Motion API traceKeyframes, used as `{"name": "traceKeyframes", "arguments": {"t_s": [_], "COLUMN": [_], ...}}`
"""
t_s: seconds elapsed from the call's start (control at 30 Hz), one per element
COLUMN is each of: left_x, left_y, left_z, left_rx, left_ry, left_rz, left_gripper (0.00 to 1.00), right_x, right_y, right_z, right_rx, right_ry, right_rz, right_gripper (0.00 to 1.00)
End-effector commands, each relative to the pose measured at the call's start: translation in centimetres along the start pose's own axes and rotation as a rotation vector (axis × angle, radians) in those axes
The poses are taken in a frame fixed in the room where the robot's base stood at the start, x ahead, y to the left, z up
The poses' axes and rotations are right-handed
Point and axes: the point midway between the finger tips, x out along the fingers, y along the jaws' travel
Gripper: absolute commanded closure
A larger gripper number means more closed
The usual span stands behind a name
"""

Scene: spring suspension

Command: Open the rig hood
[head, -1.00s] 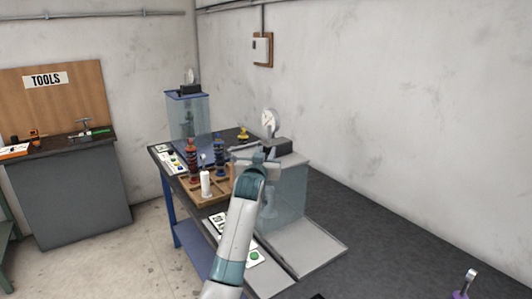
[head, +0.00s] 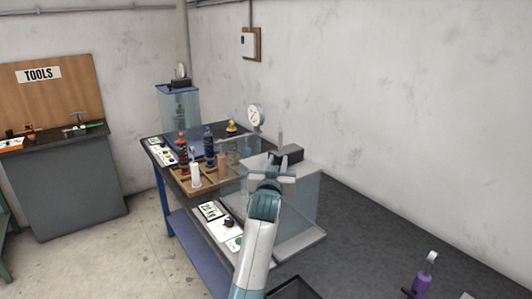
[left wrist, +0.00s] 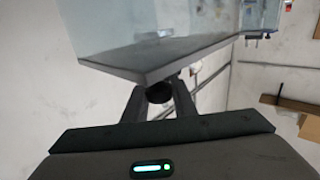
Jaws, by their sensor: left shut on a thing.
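The rig hood (head: 308,205) is a clear-walled box with a grey top, standing on the dark bench. A black block (head: 287,154) sits on its top. My left gripper (head: 268,172) is at the hood's upper near-left edge in the head view. In the left wrist view the fingers (left wrist: 160,97) are closed on a dark round part just below the hood's grey edge (left wrist: 150,58). The exact grasped part is partly hidden. The grey base plate (head: 300,242) shows under the hood's front. My right gripper is not in view.
A wooden tray (head: 197,187) with springs and a white cylinder (head: 195,175) stands left of the hood. A round gauge (head: 255,116) is behind. The bench right of the hood is mostly clear.

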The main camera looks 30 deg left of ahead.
Motion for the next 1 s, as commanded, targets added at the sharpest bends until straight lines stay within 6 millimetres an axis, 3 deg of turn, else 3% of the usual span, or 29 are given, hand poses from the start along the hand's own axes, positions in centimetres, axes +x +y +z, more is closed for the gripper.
{"name": "traceKeyframes", "arguments": {"t_s": [0.03,0.23,0.57,0.6,0.67,1.0], "left_x": [-0.7,-1.9,-1.9,-1.9,-1.9,-1.9], "left_y": [1.1,2.3,2.5,2.5,2.5,2.2], "left_z": [-0.5,-0.4,-0.4,-0.4,-0.4,0.0], "left_rx": [-0.008,-0.007,-0.006,-0.006,-0.006,-0.004], "left_ry": [0.007,0.008,0.009,0.009,0.009,0.002], "left_rz": [0.009,0.008,0.009,0.009,0.009,0.005], "left_gripper": [1.00,1.00,1.00,0.69,0.57,0.57], "right_x": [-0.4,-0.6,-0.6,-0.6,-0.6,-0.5], "right_y": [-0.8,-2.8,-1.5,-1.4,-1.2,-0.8], "right_z": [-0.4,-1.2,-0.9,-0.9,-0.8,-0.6], "right_rx": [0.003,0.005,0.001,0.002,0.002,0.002], "right_ry": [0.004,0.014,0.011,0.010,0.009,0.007], "right_rz": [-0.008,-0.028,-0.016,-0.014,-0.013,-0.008], "right_gripper": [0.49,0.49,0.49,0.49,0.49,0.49]}}
